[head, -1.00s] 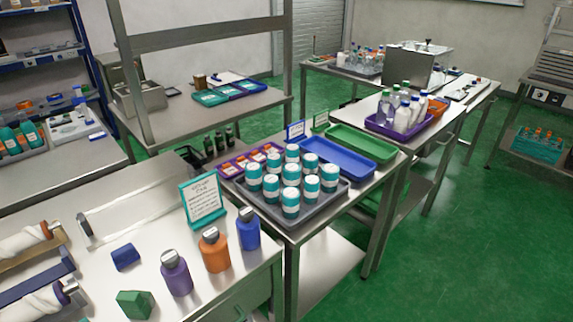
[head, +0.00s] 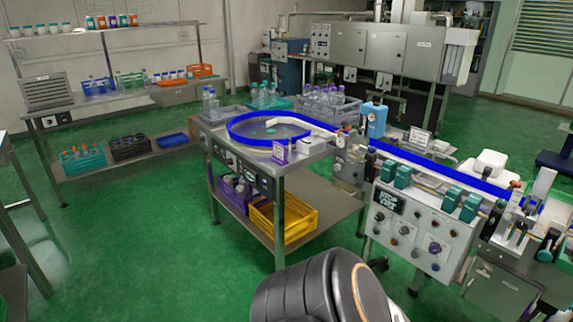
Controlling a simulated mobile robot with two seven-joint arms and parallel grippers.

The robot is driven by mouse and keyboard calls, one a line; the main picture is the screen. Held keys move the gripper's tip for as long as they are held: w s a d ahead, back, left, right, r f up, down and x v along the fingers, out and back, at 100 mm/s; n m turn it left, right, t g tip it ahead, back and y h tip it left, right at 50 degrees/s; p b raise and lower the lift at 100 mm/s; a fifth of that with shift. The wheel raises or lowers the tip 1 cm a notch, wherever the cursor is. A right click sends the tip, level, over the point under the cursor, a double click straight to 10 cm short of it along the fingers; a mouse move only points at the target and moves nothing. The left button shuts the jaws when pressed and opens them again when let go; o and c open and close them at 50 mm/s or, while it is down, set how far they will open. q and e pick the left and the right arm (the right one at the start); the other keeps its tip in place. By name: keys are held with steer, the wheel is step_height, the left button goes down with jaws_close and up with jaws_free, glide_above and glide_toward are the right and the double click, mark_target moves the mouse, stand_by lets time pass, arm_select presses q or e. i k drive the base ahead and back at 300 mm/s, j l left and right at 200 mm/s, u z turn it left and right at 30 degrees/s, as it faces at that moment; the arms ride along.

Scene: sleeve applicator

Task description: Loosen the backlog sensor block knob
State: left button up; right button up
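A conveyor with a blue belt or rail (head: 440,170) runs along the right of the head view. Several teal blocks (head: 403,176) sit along its front side. Below them is a pale control panel (head: 415,236) with a dark sign and several knobs and buttons. At the right end is a cluster of metal fittings with dark and teal round knobs (head: 548,244). I cannot tell which part is the backlog sensor block or its knob at this size. A dark rounded link of my own arm shows at the bottom centre. Neither gripper is in view.
A round table with a blue rim (head: 232,130) feeds the conveyor from the left. Yellow (head: 283,220) and purple crates lie on the shelf beneath. A shelved bench (head: 110,105) stands at the back left. Green floor (head: 130,245) is open at the left and front.

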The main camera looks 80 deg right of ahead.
mark_target(522, 224)
steer(key=z, duration=3.05)
steer(key=j+z, duration=0.1)
steer(key=z, duration=0.3)
steer(key=k+z, duration=0.1)
steer(key=z, duration=0.3)
steer(key=k+j+z, duration=0.1)
steer(key=z, duration=0.3)
steer(key=k+j, duration=0.15)
steer(key=k, duration=0.1)
